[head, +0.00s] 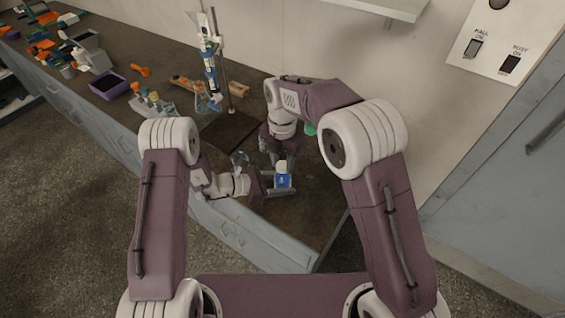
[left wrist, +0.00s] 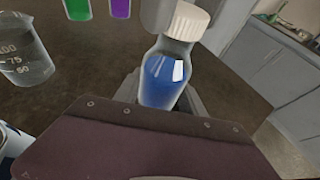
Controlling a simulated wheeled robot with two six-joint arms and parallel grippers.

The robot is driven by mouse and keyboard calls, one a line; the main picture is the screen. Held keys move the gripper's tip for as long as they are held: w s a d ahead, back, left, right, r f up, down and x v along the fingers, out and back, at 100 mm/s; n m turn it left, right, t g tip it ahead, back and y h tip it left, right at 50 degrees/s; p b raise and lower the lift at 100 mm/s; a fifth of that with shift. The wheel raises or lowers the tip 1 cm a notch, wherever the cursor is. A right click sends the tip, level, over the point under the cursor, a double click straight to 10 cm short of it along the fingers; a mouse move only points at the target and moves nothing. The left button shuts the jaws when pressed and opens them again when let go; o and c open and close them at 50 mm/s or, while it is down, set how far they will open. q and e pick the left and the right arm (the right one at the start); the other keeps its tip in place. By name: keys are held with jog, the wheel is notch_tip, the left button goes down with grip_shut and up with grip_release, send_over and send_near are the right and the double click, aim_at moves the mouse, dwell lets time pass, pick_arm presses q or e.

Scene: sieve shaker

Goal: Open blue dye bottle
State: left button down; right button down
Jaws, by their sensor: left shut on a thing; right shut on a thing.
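The blue dye bottle (head: 283,181) is clear with blue liquid inside, and in the left wrist view (left wrist: 165,82) it stands between my left fingers. My left gripper (head: 279,190) comes in from the left and is shut on the bottle's body. The white ribbed cap (left wrist: 187,21) sits at the top of the bottle neck. I cannot tell whether it is still threaded on. My right gripper (head: 284,162) reaches down from above and is shut on the cap, which it partly hides in the head view.
A glass beaker (left wrist: 24,55) and green (left wrist: 77,9) and purple (left wrist: 120,8) items are near the bottle. A burette stand (head: 231,85), small bottles (head: 154,100) and a purple bin (head: 108,86) stand farther left on the bench. The bench's front edge is close to my left arm.

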aim_at(283, 165)
jog(key=shift+r, duration=0.8)
jog(key=shift+r, duration=2)
pick_arm(q)
jog(key=c, duration=0.6)
grip_release()
